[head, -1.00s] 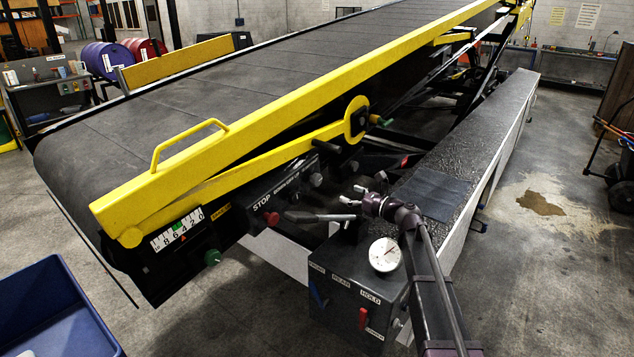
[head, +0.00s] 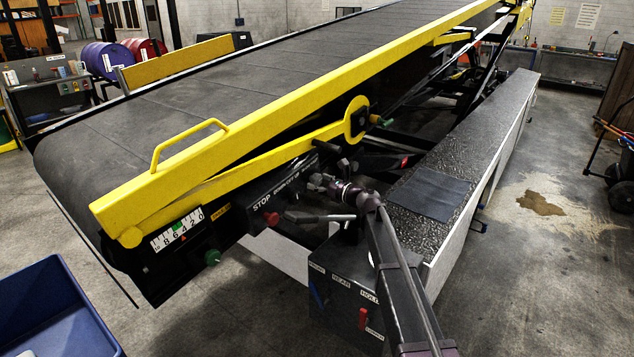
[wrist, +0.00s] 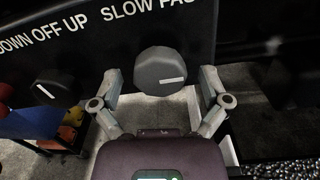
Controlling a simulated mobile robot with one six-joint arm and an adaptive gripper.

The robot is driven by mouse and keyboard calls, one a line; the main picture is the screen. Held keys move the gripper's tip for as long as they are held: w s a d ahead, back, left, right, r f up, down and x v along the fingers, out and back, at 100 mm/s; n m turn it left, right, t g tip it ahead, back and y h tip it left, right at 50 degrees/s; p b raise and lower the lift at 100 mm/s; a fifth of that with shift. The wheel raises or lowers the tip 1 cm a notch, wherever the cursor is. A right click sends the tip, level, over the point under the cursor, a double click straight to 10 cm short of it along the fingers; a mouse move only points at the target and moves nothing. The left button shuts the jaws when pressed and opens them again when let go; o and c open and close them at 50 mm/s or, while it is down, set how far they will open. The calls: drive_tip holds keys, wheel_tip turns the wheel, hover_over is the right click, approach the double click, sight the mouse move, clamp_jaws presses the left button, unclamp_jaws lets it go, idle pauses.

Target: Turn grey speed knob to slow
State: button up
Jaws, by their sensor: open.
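The grey speed knob (wrist: 158,66) fills the middle of the wrist view, below the words SLOW and FAST on the dark panel (wrist: 60,17). A short white mark lies on the lower right part of its face. My gripper (wrist: 161,80) is open, with one finger on each side of the knob. The fingertips are near the knob's lower half; gaps show, and I see no clear contact. In the head view my gripper (head: 330,184) is in front of the panel under the belt and hides part of the knob area.
A black knob (wrist: 53,87) sits under DOWN OFF UP to the left. A red stop button (head: 271,218) and a green knob (head: 212,257) are farther left. A control box with a red lever (head: 363,318) stands below my arm. The yellow rail (head: 290,105) runs above.

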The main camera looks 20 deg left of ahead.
drive_tip(key=shift+a, duration=0.2)
drive_tip(key=c, duration=1.1)
drive_tip(key=shift+c, duration=0.2)
